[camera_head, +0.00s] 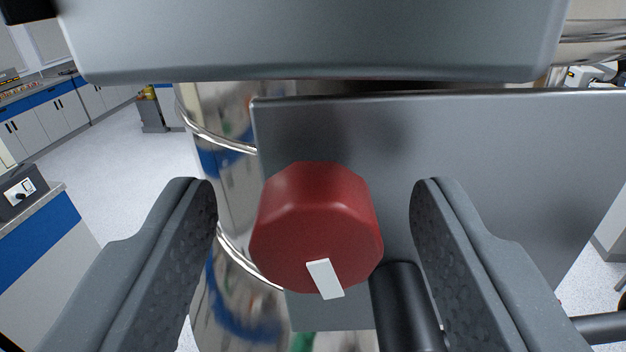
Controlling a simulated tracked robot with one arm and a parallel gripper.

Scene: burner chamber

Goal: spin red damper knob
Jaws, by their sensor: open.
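The red damper knob (310,215) is a faceted red disc in the middle of the view, in front of a grey metal panel. A white marker (325,279) on its face sits near the lower edge, a little right of the knob's middle. My gripper (314,205) is open, with one dark finger on each side of the knob. A gap shows between the knob and each finger, so neither appears to touch it. How far the fingertips reach along the knob's depth is hard to tell.
The grey panel (500,180) stands behind the knob and extends right. A shiny metal cylinder (228,180) stands behind it at left. A black cylindrical bar (408,305) lies below right of the knob, near the right finger. Cabinets (75,112) and open floor lie at far left.

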